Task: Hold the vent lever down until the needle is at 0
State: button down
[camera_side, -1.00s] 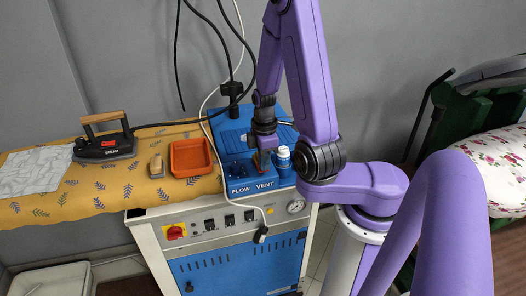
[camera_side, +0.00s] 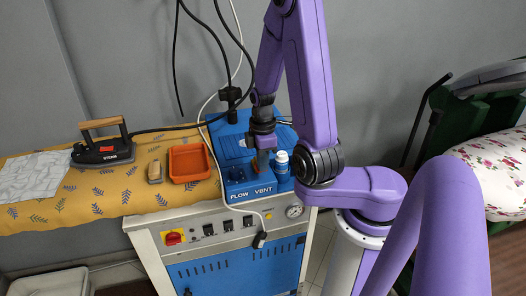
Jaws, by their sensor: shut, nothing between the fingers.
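My gripper (camera_side: 263,162) is shut and points down at the blue top of the steam unit (camera_side: 229,150), just behind the VENT label (camera_side: 264,190). The vent lever is too small and too covered by my gripper to make out, so I cannot tell if the fingertips touch it. The round pressure gauge (camera_side: 295,211) is on the front panel at the right. Its needle is too small to read.
A white bottle with a blue label (camera_side: 281,164) stands close to the right of my gripper. The FLOW knob (camera_side: 237,175) is to the left. An orange tray (camera_side: 190,163), a brush (camera_side: 155,168) and a steam iron (camera_side: 103,147) are on the yellow board. A white cable (camera_side: 213,150) hangs over the unit.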

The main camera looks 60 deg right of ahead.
notch_tip(320, 180, up, 14)
jog(key=shift+s+a, duration=0.4)
dwell(0.3)
dwell(1.2)
jog(key=shift+w+a+f+n, duration=0.6)
jog(key=shift+a+n, duration=0.3)
jog(key=shift+a, duration=3.15)
jog(key=s+a+n, duration=0.1)
jog(key=s+a, duration=0.1)
jog(key=s, duration=0.5)
jog(key=s+a+f, duration=0.1)
jog(key=s+a, duration=0.1)
jog(key=s, duration=0.6)
jog(key=shift+a+n, duration=0.3)
jog(key=shift+n, duration=0.1)
jog(key=shift+s, duration=0.1)
